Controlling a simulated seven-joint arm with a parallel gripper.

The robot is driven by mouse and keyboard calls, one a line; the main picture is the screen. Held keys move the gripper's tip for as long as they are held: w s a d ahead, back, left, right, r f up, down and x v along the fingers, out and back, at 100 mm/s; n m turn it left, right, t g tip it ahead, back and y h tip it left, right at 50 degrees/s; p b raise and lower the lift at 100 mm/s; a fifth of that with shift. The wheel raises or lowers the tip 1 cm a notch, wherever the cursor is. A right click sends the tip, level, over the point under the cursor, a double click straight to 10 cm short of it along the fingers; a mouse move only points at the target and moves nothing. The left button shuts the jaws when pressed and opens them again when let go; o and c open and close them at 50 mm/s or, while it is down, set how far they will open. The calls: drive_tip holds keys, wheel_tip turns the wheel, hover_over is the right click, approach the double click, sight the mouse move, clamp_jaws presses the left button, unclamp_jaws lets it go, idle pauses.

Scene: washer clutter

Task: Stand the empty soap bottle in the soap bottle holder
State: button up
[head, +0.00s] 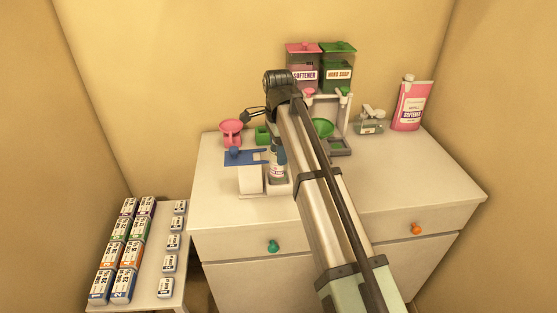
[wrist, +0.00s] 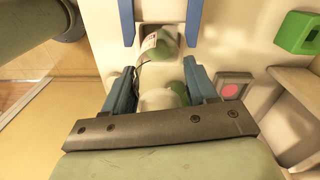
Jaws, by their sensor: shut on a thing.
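The soap bottle (head: 277,170), with a white label and red marks, is upright just left of my forearm. My gripper (head: 274,151), partly hidden by the arm, is above it with dark blue fingers around its upper part. In the wrist view the fingers (wrist: 162,84) are shut on the green and white bottle (wrist: 152,43). The bottle is over or in a pale square holder (head: 278,189), beside a white stand with a blue fork (head: 245,157). The fork's prongs show in the wrist view (wrist: 128,18). I cannot tell whether the bottle's base touches the holder.
A green box (head: 262,135) and a pink funnel-like cup (head: 231,128) stand behind. Softener (head: 303,72) and hand soap dispensers (head: 338,74) are at the back. A pink softener bottle (head: 411,107) stands right. A grey recess with a pink disc (wrist: 231,88) lies close to the fingers.

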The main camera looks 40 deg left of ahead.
drive_tip(key=shift+f, duration=1.85)
drive_tip(key=o, duration=1.1)
drive_tip(key=shift+f, duration=0.1)
wheel_tip(320, 180, up, 12)
drive_tip(key=shift+r, duration=0.15)
